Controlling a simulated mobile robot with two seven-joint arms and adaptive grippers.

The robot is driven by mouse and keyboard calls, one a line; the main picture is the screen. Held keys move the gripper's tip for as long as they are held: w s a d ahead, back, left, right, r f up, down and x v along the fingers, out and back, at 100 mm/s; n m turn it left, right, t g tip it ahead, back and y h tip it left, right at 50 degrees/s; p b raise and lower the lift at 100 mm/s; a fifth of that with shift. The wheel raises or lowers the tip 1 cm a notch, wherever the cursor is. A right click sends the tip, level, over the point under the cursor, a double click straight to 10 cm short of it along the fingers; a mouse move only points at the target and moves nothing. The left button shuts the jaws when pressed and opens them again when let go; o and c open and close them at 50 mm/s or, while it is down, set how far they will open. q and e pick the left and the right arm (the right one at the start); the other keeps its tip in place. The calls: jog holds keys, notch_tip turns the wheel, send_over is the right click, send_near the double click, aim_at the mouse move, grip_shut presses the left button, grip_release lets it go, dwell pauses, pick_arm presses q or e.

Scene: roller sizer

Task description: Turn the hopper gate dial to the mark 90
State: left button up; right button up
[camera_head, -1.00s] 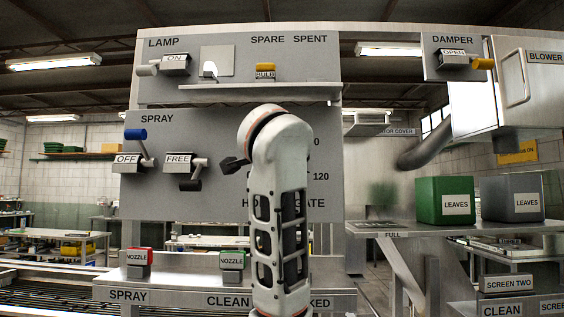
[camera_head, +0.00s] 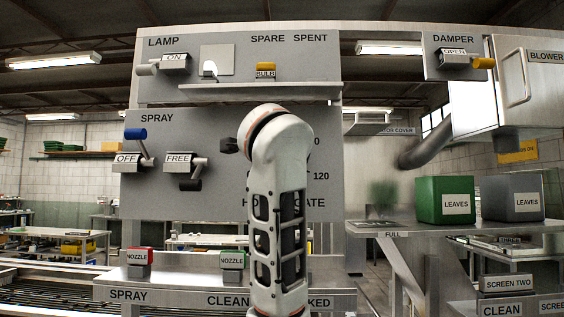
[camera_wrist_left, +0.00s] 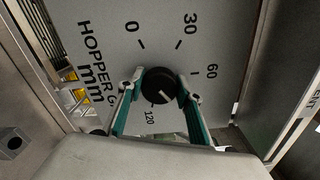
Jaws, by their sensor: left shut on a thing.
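The hopper gate dial (camera_wrist_left: 155,87) is a round black knob on a grey panel (camera_wrist_left: 95,18) in the left wrist view. Its white pointer line slants to the lower right, between the 60 and 120 marks. The printed 0, 30, 60 and 120 show around it; the mark 90 is hidden by a finger. My left gripper (camera_wrist_left: 160,86) is shut on the dial, one teal-padded finger on each side. In the head view my left arm stands in front of the dial and hides it. My right gripper is not in view.
On the panel, the spray levers marked OFF (camera_head: 127,160) and FREE (camera_head: 180,160) stand left of my arm. A shelf (camera_head: 260,92) juts out above. Red and green nozzles (camera_head: 139,258) sit on the ledge below. Leaf bins (camera_head: 443,200) stand at right.

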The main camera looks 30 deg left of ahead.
pick_arm(q)
jog(key=o, duration=1.1)
jog(key=shift+d, duration=0.1)
jog(key=v, duration=1.2)
